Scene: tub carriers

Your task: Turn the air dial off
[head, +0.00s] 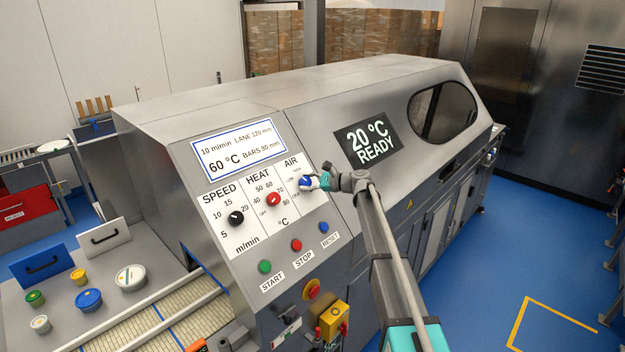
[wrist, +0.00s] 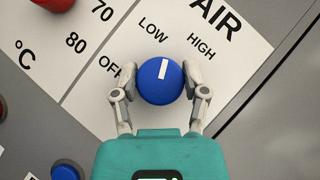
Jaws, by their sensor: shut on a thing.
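The blue air dial (wrist: 152,91) sits on the white AIR panel in the wrist view. Its white mark points up, closest to LOW and slightly toward the HIGH side; OFF lies to its left. My gripper (wrist: 160,76) is shut on the dial, one finger on each side. In the head view the dial (head: 306,184) shows at the tip of my gripper (head: 312,182), which partly covers it and the AIR scale.
The red heat dial (head: 273,199) and black speed dial (head: 236,218) are to the left. Below are the green start button (head: 265,266), red stop button (head: 296,245) and blue reset button (head: 323,227). A display (head: 366,139) reads 20 °C READY.

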